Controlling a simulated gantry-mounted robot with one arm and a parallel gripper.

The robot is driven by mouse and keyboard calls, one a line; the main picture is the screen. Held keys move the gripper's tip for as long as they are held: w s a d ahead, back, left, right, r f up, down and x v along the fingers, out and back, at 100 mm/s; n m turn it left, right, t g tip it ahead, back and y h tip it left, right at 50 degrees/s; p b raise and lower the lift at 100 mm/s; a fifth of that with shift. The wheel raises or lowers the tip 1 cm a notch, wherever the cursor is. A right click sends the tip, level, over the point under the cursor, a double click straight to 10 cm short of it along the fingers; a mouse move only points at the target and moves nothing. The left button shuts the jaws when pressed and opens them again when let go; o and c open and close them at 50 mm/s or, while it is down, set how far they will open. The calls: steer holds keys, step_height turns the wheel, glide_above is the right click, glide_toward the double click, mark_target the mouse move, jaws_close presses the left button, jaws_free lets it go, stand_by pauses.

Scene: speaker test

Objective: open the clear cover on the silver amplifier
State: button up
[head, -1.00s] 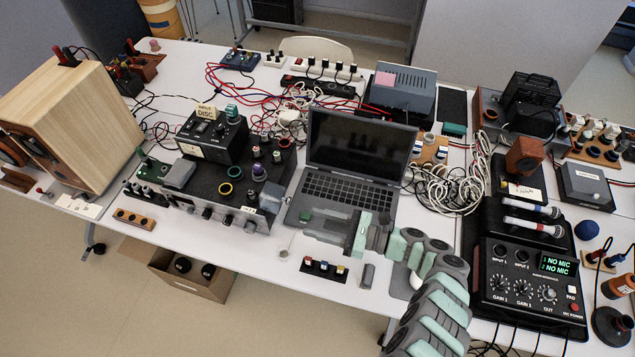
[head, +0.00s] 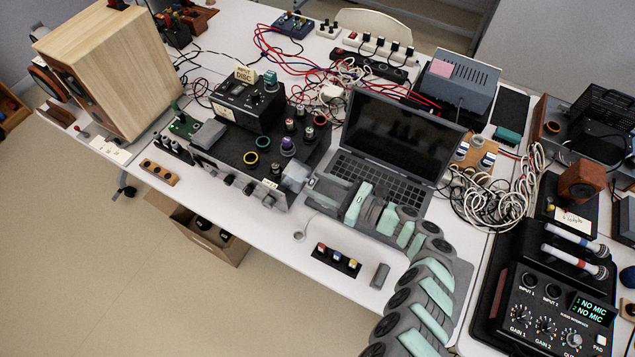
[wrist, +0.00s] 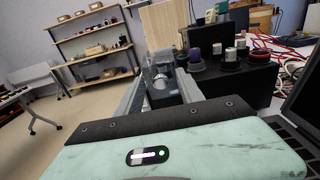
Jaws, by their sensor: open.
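The silver amplifier (head: 226,183) has a silver front with knobs and a dark top. The clear cover (head: 295,174) is a small see-through box at its front right corner. It looks closed, but its edges are hard to make out. My gripper (head: 308,188) is at the right end of the amplifier, level with the cover, its fingers pointing left. In the wrist view my gripper (wrist: 160,92) is open, and the clear cover (wrist: 161,76) shows between and beyond the two fingers. I cannot tell whether a finger touches it.
An open laptop (head: 395,145) stands right behind my gripper. A small block with coloured switches (head: 336,259) lies in front on the white table (head: 270,235). Cables (head: 495,195) tangle at right.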

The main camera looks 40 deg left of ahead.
steer(key=shift+a, duration=0.3)
steer(key=shift+c, duration=0.4)
jaws_close()
stand_by(0.9)
